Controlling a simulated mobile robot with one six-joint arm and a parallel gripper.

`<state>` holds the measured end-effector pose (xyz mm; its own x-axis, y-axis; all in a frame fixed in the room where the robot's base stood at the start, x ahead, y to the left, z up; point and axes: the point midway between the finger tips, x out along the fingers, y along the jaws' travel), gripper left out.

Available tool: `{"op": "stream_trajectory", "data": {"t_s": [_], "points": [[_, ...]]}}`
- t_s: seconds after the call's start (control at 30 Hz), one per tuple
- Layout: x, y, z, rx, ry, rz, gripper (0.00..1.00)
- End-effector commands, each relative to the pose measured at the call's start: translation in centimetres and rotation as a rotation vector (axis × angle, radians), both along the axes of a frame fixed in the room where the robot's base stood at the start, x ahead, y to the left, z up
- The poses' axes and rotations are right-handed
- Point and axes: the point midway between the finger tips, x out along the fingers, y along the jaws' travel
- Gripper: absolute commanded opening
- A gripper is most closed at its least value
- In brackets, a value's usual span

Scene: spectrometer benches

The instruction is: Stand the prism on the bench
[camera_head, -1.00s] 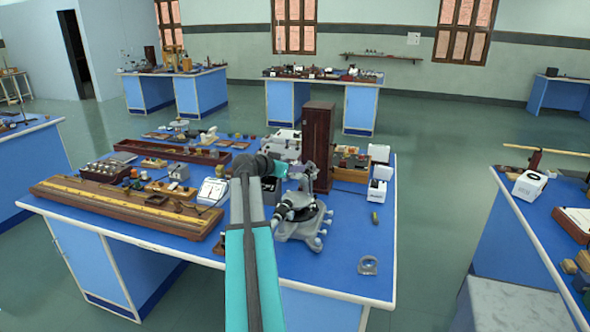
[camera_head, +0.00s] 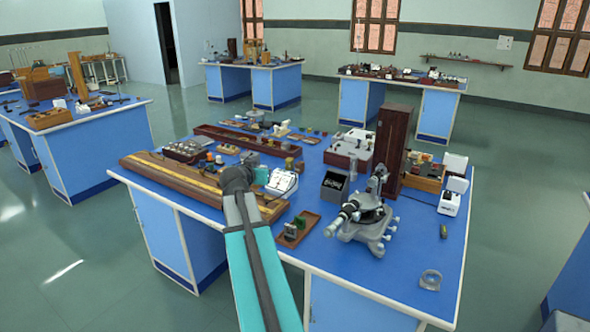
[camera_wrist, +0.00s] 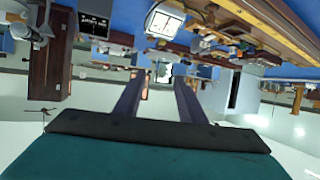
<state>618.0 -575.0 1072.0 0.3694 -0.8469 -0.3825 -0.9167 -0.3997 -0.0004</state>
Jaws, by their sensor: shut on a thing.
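My gripper (camera_wrist: 160,76) shows in the wrist view, its two dark fingers reaching up from the bottom, shut on a small pale, glassy thing between the tips, apparently the prism (camera_wrist: 161,66). Its shape is hard to tell. In the head view my teal and grey arm reaches over the blue bench (camera_head: 402,283); the gripper's tips and the prism are hidden behind the wrist. The wrist is above the front-left part of the bench, by the long wooden rail and the white meter. The spectrometer (camera_head: 365,222) stands to its right.
A small wooden tray (camera_head: 309,220) with a green item lies left of the spectrometer. A black box (camera_head: 334,187), a white meter (camera_head: 283,182), a long wooden rail (camera_head: 165,178) and a tall dark cabinet (camera_head: 393,150) crowd around. A glass disc (camera_head: 431,280) lies front right; the front-right top is mostly clear.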

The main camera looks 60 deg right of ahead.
Motion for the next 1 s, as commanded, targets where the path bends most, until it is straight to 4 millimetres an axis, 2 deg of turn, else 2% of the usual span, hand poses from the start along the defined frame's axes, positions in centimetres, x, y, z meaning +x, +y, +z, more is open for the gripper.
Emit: {"op": "stream_trajectory", "data": {"t_s": [0.03,0.2,0.5,0.8,1.0], "points": [[1.5,2.0,0.0,-0.001,0.0,0.044,0.12],[5.9,7.8,0.1,-0.001,-0.001,0.183,0.12],[12.3,18.9,0.4,-0.001,-0.001,0.426,0.12],[16.7,30.9,1.1,-0.002,-0.001,0.668,0.12],[18.5,39.3,1.7,-0.001,-0.002,0.826,0.12]]}}
